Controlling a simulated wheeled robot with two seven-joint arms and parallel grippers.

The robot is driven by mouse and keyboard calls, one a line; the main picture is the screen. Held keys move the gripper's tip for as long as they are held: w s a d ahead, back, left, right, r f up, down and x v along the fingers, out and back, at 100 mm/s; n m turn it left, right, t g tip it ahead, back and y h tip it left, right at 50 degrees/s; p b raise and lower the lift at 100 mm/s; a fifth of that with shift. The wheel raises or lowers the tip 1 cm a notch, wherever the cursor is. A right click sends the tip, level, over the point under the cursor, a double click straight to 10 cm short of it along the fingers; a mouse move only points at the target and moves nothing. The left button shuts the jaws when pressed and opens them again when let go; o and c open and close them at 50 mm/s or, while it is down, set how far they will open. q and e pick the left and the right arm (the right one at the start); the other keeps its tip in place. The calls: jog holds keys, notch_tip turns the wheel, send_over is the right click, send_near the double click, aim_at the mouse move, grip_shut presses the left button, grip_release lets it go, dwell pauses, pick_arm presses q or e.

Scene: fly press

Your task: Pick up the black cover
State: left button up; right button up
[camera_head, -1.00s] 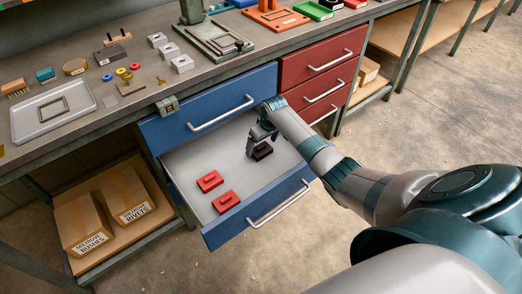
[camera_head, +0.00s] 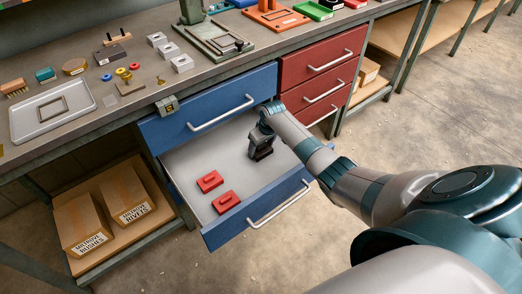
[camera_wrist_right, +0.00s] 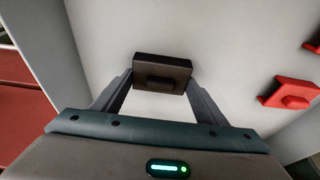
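The black cover (camera_head: 264,155) is a small dark block with a raised grip on top. It lies in the open lower blue drawer (camera_head: 215,160), towards the right side. My right gripper (camera_head: 260,147) is down over it and partly hides it in the head view. In the right wrist view, the black cover (camera_wrist_right: 162,66) sits between the tips of the two fingers, one on each side. The fingers look spread, with no clear grip on it. My left gripper is not in view.
Two red covers (camera_head: 210,181) (camera_head: 226,202) lie to the left in the same drawer. The closed blue drawer (camera_head: 215,105) sits above, and red drawers (camera_head: 322,60) stand to the right.

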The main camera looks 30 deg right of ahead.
aim_at(261, 146)
jog(key=shift+r, duration=0.35)
notch_tip(261, 146, up, 3)
jog(key=shift+r, duration=0.1)
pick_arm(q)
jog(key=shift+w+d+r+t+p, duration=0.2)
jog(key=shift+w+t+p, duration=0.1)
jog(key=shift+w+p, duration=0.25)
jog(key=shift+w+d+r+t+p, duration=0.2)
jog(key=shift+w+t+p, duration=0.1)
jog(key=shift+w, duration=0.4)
pick_arm(e)
jog(key=shift+s+d+r, duration=0.45)
jog(key=shift+s+r, duration=0.75)
jog(key=shift+s, duration=0.7)
jog(key=shift+s+d+r, duration=0.4)
jog(key=shift+s+r, duration=0.75)
jog(key=shift+s, duration=0.75)
jog(key=shift+s+d+r, duration=0.45)
jog(key=shift+s+r, duration=0.75)
jog(key=shift+s, duration=0.7)
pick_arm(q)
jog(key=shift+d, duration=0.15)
pick_arm(e)
jog(key=shift+w+r, duration=0.1)
